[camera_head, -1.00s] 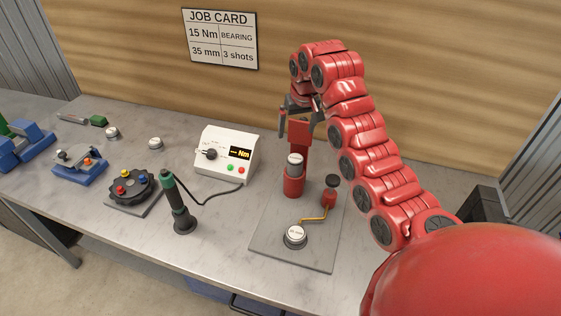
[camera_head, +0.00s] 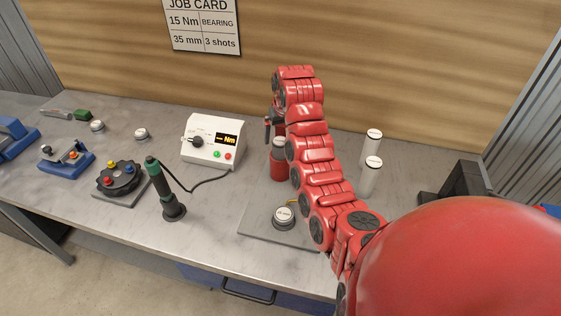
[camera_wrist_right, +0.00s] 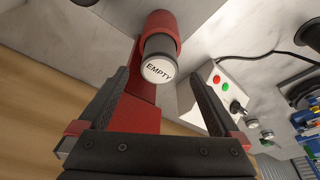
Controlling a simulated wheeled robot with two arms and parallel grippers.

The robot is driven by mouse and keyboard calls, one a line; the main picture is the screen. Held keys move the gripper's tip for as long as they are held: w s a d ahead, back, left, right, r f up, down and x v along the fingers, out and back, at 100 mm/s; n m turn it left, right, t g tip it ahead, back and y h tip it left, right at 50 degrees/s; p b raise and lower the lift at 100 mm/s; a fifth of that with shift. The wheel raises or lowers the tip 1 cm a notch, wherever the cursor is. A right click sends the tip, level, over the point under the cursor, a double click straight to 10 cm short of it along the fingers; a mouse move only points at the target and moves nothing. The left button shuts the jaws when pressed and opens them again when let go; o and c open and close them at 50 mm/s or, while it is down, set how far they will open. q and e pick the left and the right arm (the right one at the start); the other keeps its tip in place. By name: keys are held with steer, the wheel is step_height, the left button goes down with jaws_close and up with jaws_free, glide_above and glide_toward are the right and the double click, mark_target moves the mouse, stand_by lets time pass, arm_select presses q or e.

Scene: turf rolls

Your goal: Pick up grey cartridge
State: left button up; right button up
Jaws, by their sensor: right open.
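A grey cartridge with a white cap reading "EMPTY" (camera_wrist_right: 158,68) sits in a red round holder (camera_wrist_right: 162,26) in the right wrist view. In the head view, the cartridge (camera_head: 279,143) shows just above the red holder (camera_head: 279,166), partly covered by my right arm. My right gripper (camera_wrist_right: 160,85) is open, its two black fingers spread with the cap showing between them; I see no contact. In the head view the right gripper (camera_head: 268,128) is near the holder's top, mostly hidden by its own arm. My left gripper is not in view.
Two pale cartridges (camera_head: 371,147) (camera_head: 370,178) stand at the right. The white torque box (camera_head: 211,143) and green-black screwdriver (camera_head: 165,188) stand left. A capped button (camera_head: 284,217) sits on the grey plate (camera_head: 255,224). The front table between is clear.

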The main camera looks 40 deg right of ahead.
mark_target(281, 142)
steer(key=shift+w+f, duration=0.25)
steer(key=shift+f, duration=0.15)
steer(key=shift+f+p, duration=0.1)
steer(key=shift+p, duration=0.25)
steer(key=p+x, duration=0.3)
steer(key=x, duration=0.1)
steer(key=shift+s, duration=0.25)
steer(key=shift+w+f, duration=0.15)
steer(key=shift+f, duration=0.25)
jaws_close()
